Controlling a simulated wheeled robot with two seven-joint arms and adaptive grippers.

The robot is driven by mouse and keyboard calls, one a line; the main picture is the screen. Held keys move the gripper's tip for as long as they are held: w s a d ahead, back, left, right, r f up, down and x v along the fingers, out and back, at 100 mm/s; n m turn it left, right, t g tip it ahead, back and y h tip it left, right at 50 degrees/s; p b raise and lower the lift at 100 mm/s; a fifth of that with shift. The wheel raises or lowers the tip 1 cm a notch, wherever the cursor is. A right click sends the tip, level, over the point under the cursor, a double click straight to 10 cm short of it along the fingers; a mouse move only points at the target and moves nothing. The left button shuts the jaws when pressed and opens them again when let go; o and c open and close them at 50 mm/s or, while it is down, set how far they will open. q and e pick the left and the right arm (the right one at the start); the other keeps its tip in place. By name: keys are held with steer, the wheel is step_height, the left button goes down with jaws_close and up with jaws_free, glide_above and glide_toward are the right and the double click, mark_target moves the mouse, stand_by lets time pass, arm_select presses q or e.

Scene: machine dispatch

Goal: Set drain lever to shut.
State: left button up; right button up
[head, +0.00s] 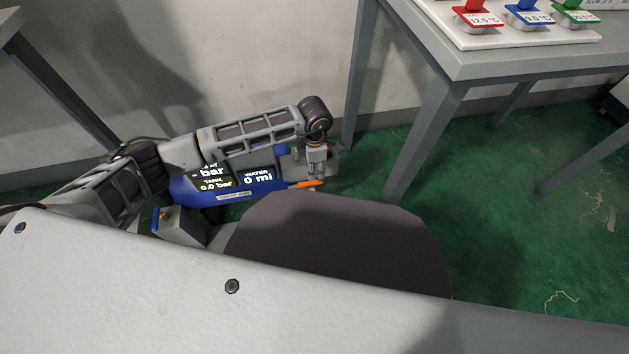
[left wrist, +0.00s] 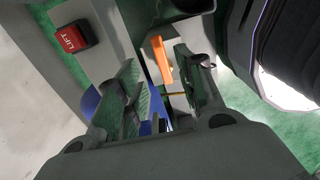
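An orange lever (head: 305,184), which looks like the drain lever, sticks out at the right end of a blue machine (head: 205,192). My left gripper (head: 316,172) is at that end, close to the lever. In the left wrist view the lever (left wrist: 161,60) shows in the gap between the two fingertips of my left gripper (left wrist: 156,60). The fingers are apart, and whether either touches the lever I cannot tell. My left arm hides part of the machine's top. My right gripper is not in view.
A red LIFT button (left wrist: 74,38) shows on a grey panel in the left wrist view. A grey table (head: 470,55) with several coloured readout units stands at the upper right. A grey box (head: 181,226) with a yellow-and-blue fitting is left of the machine. Green floor (head: 500,210) is open at right.

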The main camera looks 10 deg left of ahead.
mark_target(314, 182)
arm_select(q)
steer(key=shift+f+b, duration=1.35)
steer(key=shift+f, duration=2.4)
steer(key=shift+c, duration=0.5)
steer(key=c, duration=0.7)
jaws_close()
